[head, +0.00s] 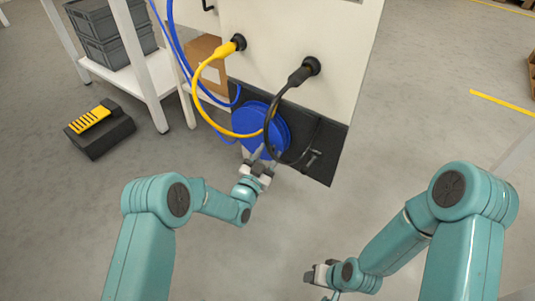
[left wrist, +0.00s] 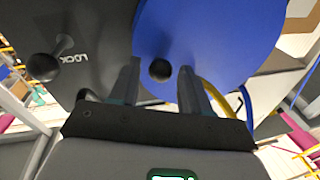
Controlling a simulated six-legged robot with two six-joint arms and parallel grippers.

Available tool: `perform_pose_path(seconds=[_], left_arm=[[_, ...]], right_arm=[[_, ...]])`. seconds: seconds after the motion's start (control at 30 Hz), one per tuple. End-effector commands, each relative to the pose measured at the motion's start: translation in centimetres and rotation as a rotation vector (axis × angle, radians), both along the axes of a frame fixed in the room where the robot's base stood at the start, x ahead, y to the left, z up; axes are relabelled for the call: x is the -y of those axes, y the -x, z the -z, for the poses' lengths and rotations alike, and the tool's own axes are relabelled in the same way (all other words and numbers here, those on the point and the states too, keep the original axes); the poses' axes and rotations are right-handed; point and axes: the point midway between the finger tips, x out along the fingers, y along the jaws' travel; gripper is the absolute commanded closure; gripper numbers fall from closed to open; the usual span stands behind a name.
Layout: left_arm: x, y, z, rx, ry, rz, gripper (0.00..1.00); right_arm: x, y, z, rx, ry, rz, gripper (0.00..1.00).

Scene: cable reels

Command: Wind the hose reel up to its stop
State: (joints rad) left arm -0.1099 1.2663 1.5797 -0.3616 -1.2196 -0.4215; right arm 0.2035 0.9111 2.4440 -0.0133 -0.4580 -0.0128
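The blue hose reel (head: 280,122) is mounted on the dark lower panel of a white cabinet; its blue disc (left wrist: 205,35) fills the upper middle of the left wrist view. A black crank knob (left wrist: 159,70) stands out from the disc. My left gripper (head: 258,158) is at the reel's lower edge. In the left wrist view its two fingers (left wrist: 160,88) are apart, one on each side of the knob, with gaps showing. My right gripper (head: 318,278) hangs low over the floor, away from the reel; its finger opening is too small to tell.
A black lever knob (left wrist: 43,67) beside "LOCK" lettering is left of the reel in the left wrist view. A yellow cable (head: 196,90) and a black cable (head: 269,115) hang from the cabinet (head: 345,45) across the reel.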

Motion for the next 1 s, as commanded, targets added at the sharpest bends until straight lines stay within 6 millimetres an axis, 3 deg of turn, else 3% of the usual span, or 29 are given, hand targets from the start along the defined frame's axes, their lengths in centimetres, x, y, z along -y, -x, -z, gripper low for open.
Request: perform_pose_path(seconds=[0.53, 0.83, 1.0], left_arm=[[0.0, 0.0, -0.3, -0.013, 0.020, 0.000, 0.46], [-0.5, -0.4, -3.5, -0.226, 0.319, -0.001, 0.46], [-2.1, 2.9, -3.7, -0.257, 0.347, -0.002, 0.46]], right_arm=[[0.0, 0.0, 0.0, 0.000, 0.000, 0.000, 0.57], [0.0, 0.0, 0.0, 0.000, 0.000, 0.000, 0.57], [0.0, 0.0, -1.8, 0.000, 0.000, 0.000, 0.57]])
